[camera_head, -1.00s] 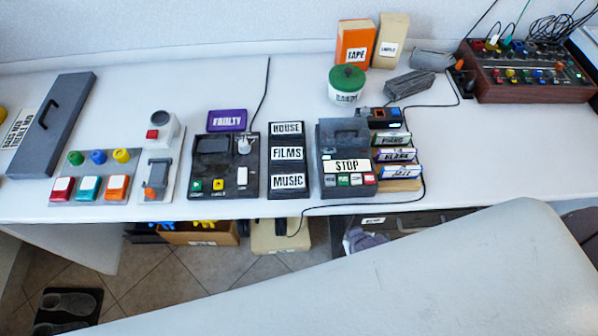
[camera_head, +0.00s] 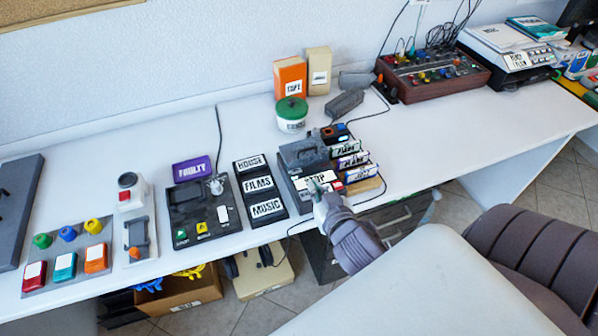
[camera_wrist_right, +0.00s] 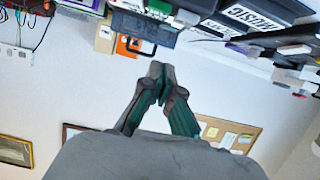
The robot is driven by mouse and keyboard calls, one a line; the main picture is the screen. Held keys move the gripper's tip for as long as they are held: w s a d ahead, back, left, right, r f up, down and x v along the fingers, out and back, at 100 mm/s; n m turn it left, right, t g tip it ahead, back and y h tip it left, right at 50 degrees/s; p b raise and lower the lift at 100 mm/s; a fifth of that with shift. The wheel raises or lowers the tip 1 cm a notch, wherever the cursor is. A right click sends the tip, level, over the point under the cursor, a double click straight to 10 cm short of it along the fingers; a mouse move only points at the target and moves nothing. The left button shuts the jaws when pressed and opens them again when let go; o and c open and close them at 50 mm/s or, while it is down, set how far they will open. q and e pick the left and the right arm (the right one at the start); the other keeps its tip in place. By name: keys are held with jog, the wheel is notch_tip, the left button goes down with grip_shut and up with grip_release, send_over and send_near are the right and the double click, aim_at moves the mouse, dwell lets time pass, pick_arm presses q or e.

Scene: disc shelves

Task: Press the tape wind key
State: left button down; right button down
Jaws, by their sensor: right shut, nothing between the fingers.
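The grey tape recorder (camera_head: 303,156) stands on the white desk, with a white STOP label on its front part and a row of small keys at its front edge. My right gripper (camera_head: 316,188) is shut and empty at that front edge. It covers most of the keys, and I cannot tell whether it touches one. In the right wrist view my shut fingertips (camera_wrist_right: 159,76) point toward the recorder (camera_wrist_right: 144,27), which shows at the top of the picture. The wind key itself cannot be made out. My left gripper is not in view.
Left of the recorder is a black label block (camera_head: 258,187) reading HOUSE, FILMS, MUSIC, then a FAULTY player (camera_head: 190,208). Labelled tape cases (camera_head: 352,159) stand close on its right. A green-lidded tub (camera_head: 291,112) is behind.

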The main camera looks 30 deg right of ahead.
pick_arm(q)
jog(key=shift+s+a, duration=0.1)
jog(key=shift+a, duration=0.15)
pick_arm(e)
jog(key=shift+w+r+t, duration=0.25)
jog(key=shift+r+t, duration=0.15)
jog(key=shift+r, duration=0.35)
jog(key=shift+w+d, duration=0.1)
jog(key=shift+w, duration=0.5)
jog(key=p, duration=0.1)
send_over(296, 166)
jog(key=s, duration=0.3)
jog(key=shift+a+f, duration=0.2)
jog(key=shift+f, duration=0.35)
jog(key=shift+a+f, duration=0.2)
jog(key=shift+f, duration=0.35)
notch_tip(296, 166, down, 3)
jog(key=shift+r, duration=0.1)
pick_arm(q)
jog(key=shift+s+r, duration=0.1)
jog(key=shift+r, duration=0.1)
pick_arm(e)
jog(key=shift+f, duration=0.75)
pick_arm(q)
jog(key=shift+b, duration=0.35)
